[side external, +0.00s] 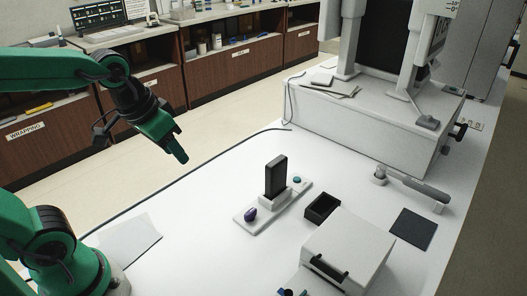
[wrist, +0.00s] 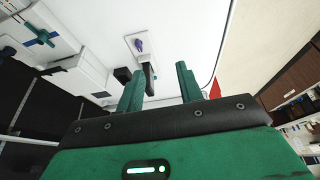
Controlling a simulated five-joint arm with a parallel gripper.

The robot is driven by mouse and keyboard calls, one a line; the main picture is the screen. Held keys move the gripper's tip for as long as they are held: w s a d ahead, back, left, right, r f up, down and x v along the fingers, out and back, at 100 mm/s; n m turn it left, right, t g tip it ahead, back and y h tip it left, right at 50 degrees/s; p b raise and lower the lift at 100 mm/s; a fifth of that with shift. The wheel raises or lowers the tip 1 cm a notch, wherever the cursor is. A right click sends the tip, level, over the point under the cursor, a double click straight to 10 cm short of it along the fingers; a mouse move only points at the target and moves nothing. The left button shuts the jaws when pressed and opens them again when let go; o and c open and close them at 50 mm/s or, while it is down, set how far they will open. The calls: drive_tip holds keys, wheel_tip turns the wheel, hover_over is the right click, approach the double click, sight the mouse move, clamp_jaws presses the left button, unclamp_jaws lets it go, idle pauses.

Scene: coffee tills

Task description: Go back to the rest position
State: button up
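My gripper (side external: 176,150) is raised over the left side of the white table in the side external view, pointing down and to the right. It is well apart from everything on the table. In the wrist view its two green fingers (wrist: 160,72) stand apart with nothing held between them. A black upright block (side external: 276,177) stands in a white holder plate (side external: 246,224) on the table. A purple knob (side external: 250,214) and a teal button (side external: 297,180) sit on the same plate. The purple knob also shows in the wrist view (wrist: 139,45).
A small black open box (side external: 322,207), a white box with a black handle (side external: 347,250), a dark pad (side external: 413,229) and a grey handled tool (side external: 412,184) are on the right. A large white machine (side external: 380,125) stands behind. The table's left middle is clear.

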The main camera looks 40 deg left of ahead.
drive_tip(key=shift+t, duration=0.6)
drive_tip(key=shift+s+a+r, duration=0.1)
drive_tip(key=shift+s+a, duration=0.15)
drive_tip(key=shift+s, duration=0.45)
drive_tip(key=shift+s+a+r, duration=0.15)
drive_tip(key=shift+s+a, duration=0.05)
drive_tip(key=shift+s, duration=0.55)
drive_tip(key=shift+s+a+r, duration=0.1)
drive_tip(key=shift+s+a, duration=0.15)
drive_tip(key=shift+s, duration=0.45)
